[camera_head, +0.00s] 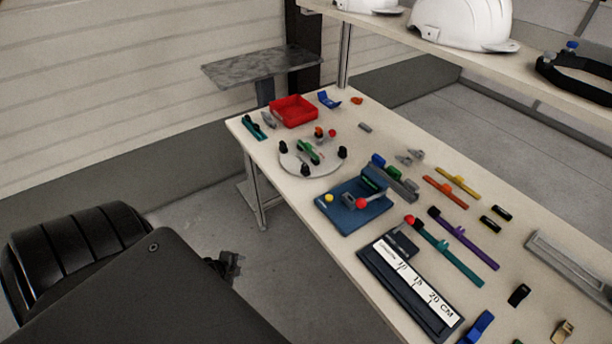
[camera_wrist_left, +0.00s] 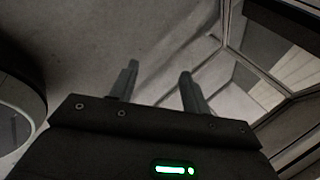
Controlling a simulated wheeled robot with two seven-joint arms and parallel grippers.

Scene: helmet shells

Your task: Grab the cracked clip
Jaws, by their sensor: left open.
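I cannot tell which piece is the cracked clip; no crack shows at this size. Small clip-like pieces lie at the table's near right: a black one (camera_head: 519,295), a tan one (camera_head: 562,331) and a blue one (camera_head: 477,328). Two small black pieces with yellowish marks, one (camera_head: 502,212) behind the other (camera_head: 490,224), lie farther back. My left gripper (camera_head: 228,265) is beyond the table's left edge, below the top and away from all the parts. In the left wrist view its two fingers (camera_wrist_left: 158,80) are apart with nothing between them. My right gripper is out of view.
The pale table (camera_head: 350,115) holds a red tray (camera_head: 293,111), a round plate fixture (camera_head: 293,163), a blue fixture (camera_head: 345,219), coloured strips and a ruler board (camera_head: 372,268). A shelf (camera_head: 480,62) with white helmets (camera_head: 462,22) hangs behind. Open floor surrounds my left gripper.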

